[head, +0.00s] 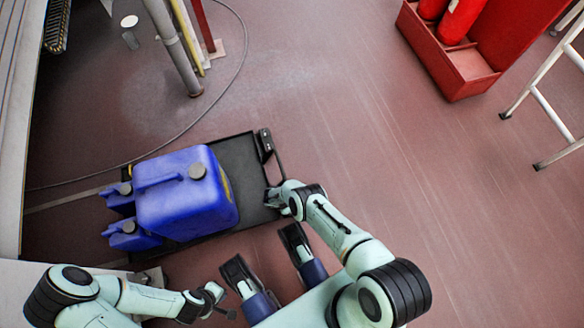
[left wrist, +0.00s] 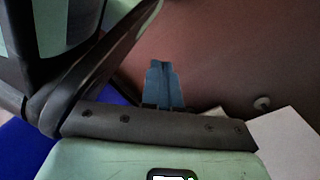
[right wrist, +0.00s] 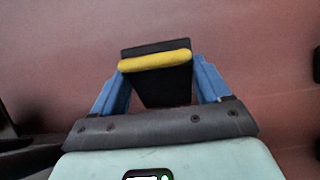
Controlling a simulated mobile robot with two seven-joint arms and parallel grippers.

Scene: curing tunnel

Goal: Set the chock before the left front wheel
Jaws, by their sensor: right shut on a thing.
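The chock (right wrist: 155,80) is a black block with a yellow edge, seen in the right wrist view. My right gripper (right wrist: 160,92) is shut on it, with a blue finger on either side. The chock is above or near the red-brown floor; the gap cannot be told. In the head view the end of my right arm is beside the right edge of a low black cart (head: 236,158); the chock is not clear there. A black wheel fitting (head: 264,143) sits at the cart's upper right corner. My left gripper (left wrist: 163,85) has its blue fingers together, empty, below the cart in the head view.
A large blue canister (head: 185,200) and smaller blue ones stand on the cart. A cable (head: 190,130) curves across the floor behind it, near a grey post (head: 172,45). A red box with extinguishers (head: 450,65) and a white ladder (head: 545,90) stand right. Floor between is clear.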

